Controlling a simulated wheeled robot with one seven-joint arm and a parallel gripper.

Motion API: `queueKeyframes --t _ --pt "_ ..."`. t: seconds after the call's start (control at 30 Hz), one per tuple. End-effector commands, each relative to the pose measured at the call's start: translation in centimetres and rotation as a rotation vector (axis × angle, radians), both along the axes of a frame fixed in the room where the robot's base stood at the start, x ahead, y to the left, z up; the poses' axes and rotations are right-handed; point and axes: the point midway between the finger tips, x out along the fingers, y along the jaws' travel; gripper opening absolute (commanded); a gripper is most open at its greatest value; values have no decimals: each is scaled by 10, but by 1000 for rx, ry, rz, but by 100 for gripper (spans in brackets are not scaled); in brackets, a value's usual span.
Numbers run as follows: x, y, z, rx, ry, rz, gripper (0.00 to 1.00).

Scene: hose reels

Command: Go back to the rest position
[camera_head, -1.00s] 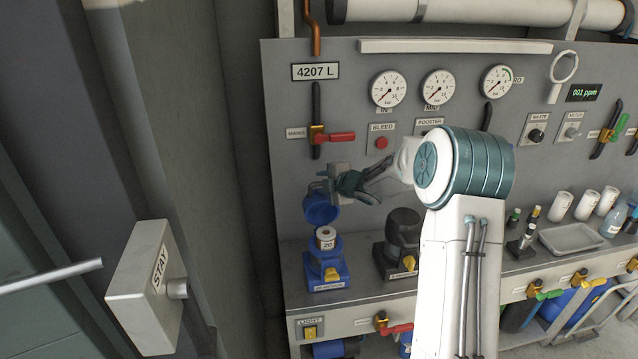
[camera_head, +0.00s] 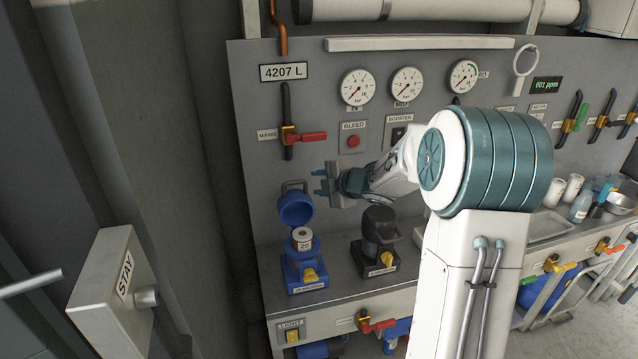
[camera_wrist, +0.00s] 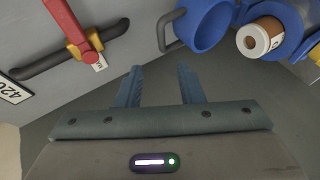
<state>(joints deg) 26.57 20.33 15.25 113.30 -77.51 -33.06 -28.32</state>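My gripper (camera_head: 322,180) is raised in front of the grey panel in the head view, above and to the right of the blue filter housing. In the wrist view its two fingers (camera_wrist: 160,88) stand apart with nothing between them. The blue housing (camera_head: 304,270) has its lid (camera_head: 296,208) tilted open and a white cartridge (camera_head: 302,238) in it. In the wrist view the blue lid (camera_wrist: 205,25) and the cartridge (camera_wrist: 262,36) show at the upper right. My gripper looks clear of all of them.
A red-handled valve (camera_head: 305,136) is on the panel above my gripper. A black-topped housing (camera_head: 378,240) stands on the bench to the right. A box marked STAY (camera_head: 115,285) is at the lower left. Gauges (camera_head: 407,87) line the panel's top.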

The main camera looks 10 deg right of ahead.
Motion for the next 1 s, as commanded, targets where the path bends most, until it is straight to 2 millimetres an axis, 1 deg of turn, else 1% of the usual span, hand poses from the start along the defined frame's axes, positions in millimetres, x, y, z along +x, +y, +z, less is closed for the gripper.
queueKeyframes --t 0.17,0.27,0.37,0.47,0.57,0.63,0.77,0.8,0.87,0.9,0.97,1.0 --pt "-1 -1 4 1 5 -29 34" --pt "-7 -5 15 9 24 -126 34" --pt "-22 -15 31 37 61 -292 34" --pt "-49 -27 45 93 113 -492 34" --pt "-84 -36 54 166 176 -684 34" --pt "-112 -40 57 231 227 -811 34" --pt "-173 -41 54 364 346 -1032 34" --pt "-193 -39 51 408 391 -1093 34" --pt "-223 -33 46 475 463 -1179 34" --pt "-243 -29 41 520 514 -1232 34" --pt "-273 -20 35 583 595 -1301 34" --pt "-291 -14 30 621 650 -1339 34"
